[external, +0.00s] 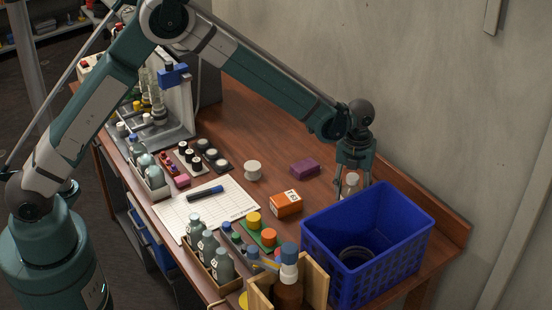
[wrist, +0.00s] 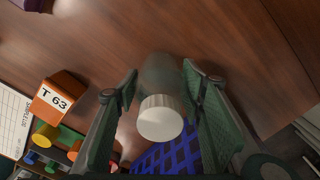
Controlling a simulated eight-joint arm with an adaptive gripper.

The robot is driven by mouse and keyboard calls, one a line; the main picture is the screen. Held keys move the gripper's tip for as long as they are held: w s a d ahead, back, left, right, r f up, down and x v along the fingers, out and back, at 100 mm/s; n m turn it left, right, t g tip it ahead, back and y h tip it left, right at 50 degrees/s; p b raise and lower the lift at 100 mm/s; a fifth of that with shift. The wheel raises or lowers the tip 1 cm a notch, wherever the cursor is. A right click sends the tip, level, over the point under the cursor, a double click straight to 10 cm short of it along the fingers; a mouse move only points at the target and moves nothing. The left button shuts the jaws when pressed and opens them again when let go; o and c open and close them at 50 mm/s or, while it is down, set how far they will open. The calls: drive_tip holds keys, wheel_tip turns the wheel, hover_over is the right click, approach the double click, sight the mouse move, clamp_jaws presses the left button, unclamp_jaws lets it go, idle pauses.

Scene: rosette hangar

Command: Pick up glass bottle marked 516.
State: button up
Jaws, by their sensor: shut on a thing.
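A clear glass bottle with a white cap (wrist: 160,118) stands between the two green fingers of my gripper (wrist: 158,105) in the wrist view. In the external view the same bottle (external: 350,184) shows below my gripper (external: 354,172), behind the blue crate. My gripper is shut on the bottle. No number can be read on it, as its label side is hidden. I cannot tell whether its base touches the table.
The blue crate (external: 400,246) stands right in front of the bottle. An orange box (external: 286,204) marked T 63 and a purple block (external: 305,167) lie to the left. A white spool (external: 253,170) stands further left. The back of the wooden table (external: 250,115) is clear.

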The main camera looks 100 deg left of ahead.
sight(353, 176)
drive_tip(key=shift+r, duration=0.1)
drive_tip(key=shift+r, duration=4.95)
